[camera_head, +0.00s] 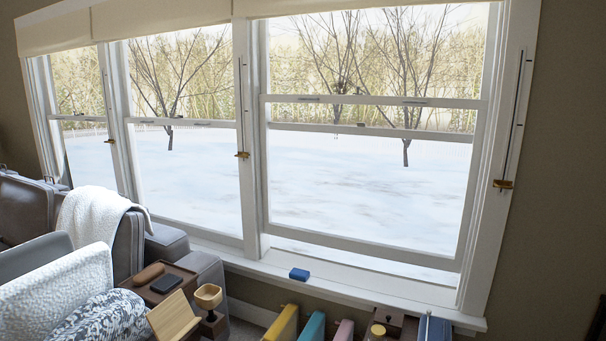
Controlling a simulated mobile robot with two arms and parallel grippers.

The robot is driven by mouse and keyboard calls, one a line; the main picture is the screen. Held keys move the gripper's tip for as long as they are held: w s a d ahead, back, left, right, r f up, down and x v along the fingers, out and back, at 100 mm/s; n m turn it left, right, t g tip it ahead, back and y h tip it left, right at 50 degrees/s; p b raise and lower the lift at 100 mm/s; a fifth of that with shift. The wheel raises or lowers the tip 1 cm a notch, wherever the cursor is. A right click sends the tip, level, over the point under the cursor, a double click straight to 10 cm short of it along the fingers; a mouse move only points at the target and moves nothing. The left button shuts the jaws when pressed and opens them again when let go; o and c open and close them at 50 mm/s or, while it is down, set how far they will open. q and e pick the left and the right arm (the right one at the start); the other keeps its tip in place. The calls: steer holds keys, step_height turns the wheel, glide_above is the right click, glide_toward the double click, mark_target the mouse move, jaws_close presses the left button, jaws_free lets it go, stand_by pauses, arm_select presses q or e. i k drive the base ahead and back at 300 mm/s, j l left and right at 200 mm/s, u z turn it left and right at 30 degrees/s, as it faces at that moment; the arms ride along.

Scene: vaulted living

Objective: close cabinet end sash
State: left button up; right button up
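The window has three white-framed bays in a row. In the right bay, the lower sash (360,243) is raised a little, with a strip of snow showing between its bottom rail and the sill (340,284). Its top rail (375,101) sits above a second rail (375,131) seen behind the glass. The middle bay's sash (185,123) shows a single meeting rail and looks down. Neither of my grippers is in view.
A blue block (299,274) lies on the sill near the right bay's left end. A sofa with a white throw (95,215) fills the left.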

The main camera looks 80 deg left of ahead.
mark_target(449, 263)
steer(key=u, duration=2.35)
steer(key=i+u, duration=0.1)
steer(key=i+l, duration=0.05)
